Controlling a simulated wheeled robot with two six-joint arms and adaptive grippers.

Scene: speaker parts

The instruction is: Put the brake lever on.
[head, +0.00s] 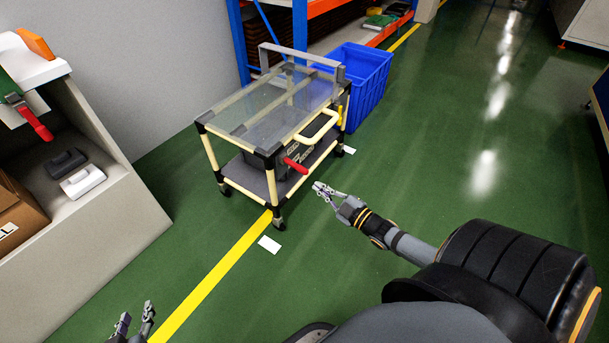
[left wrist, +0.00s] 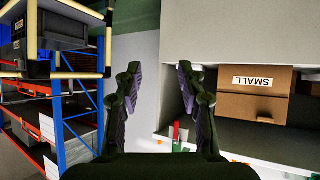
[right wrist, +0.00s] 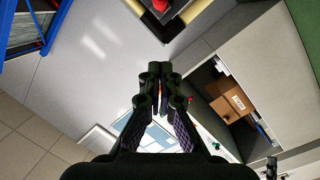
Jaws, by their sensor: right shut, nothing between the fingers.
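The cart (head: 270,105) stands on the floor in the head view, with pale tube frame, clear top and dark lower shelf. The brake lever (head: 295,165) is a red handle sticking out at the cart's near right side, tilted down to the right. A small red bit, apparently the lever (right wrist: 160,5), shows at the top of the right wrist view. My right gripper (head: 321,189) is just right of and below the lever, apart from it, its fingertips closed together (right wrist: 160,70) with nothing between them. My left gripper (head: 135,318) is at the bottom left, open and empty (left wrist: 159,75), away from the cart.
A blue crate (head: 362,85) stands behind the cart, by a blue-and-orange rack (head: 318,8). A workbench (head: 130,205) at left holds a cardboard box (head: 18,210) and another red handle (head: 35,122). Green floor right of the cart is free.

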